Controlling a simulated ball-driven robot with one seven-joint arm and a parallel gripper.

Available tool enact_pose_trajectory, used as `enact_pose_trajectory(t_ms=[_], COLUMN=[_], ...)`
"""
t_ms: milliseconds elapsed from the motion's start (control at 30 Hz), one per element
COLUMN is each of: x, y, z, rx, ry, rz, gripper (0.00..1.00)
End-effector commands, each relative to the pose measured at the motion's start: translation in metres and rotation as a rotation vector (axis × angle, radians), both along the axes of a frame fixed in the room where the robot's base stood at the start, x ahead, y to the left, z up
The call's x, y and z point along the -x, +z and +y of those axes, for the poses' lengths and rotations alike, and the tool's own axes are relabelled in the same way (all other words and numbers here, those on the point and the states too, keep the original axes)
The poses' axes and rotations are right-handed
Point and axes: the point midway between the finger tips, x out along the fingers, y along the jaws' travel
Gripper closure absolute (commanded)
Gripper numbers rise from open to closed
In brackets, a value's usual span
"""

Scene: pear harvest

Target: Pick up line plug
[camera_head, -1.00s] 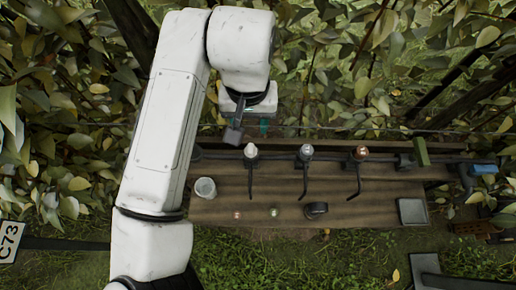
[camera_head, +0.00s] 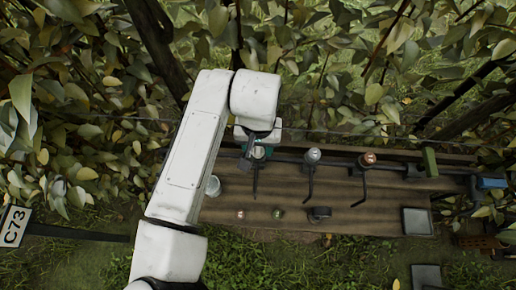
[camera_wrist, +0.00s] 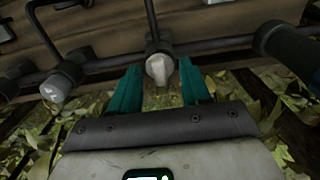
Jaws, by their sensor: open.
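A black pipe (camera_head: 390,166) runs along the back of a wooden board and carries several upright fittings. A pale, cream-capped fitting (camera_wrist: 159,68) shows in the wrist view between the two teal fingers of my gripper (camera_wrist: 160,74). The fingers are open, one on each side, with a gap visible around the cap. In the head view my gripper (camera_head: 262,151) is over the left end of the row and mostly hides this fitting. A grey-capped fitting (camera_head: 312,157) and a copper-capped fitting (camera_head: 367,159) stand to its right. I cannot tell which item is the line plug.
On the board (camera_head: 370,222) lie a small reddish cap (camera_head: 241,214), a small green cap (camera_head: 278,214) and a black ring-like part (camera_head: 319,213). A white cup (camera_head: 213,186) is at left, a grey tray (camera_head: 417,221) at right. Foliage crowds behind the pipe.

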Motion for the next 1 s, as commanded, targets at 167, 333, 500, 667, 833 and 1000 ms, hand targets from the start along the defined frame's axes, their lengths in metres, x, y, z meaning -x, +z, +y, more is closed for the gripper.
enact_pose_trajectory(t_ms=[167,333,500,667,833,1000], x=[-0.0001,-0.0001,-0.0001,-0.0001,-0.0001,-0.0001], y=[0.0001,0.0002,0.0003,0.0003,0.0003,0.0007], z=[-0.0002,-0.0002,-0.0002,-0.0002,-0.0002,-0.0002], rx=[0.000,0.000,0.000,0.000,0.000,0.000], ry=[0.000,-0.001,-0.001,-0.001,-0.001,-0.001], rz=[0.000,0.000,0.000,0.000,0.000,0.000], gripper=[0.54,0.70,0.87,1.00,1.00,1.00])
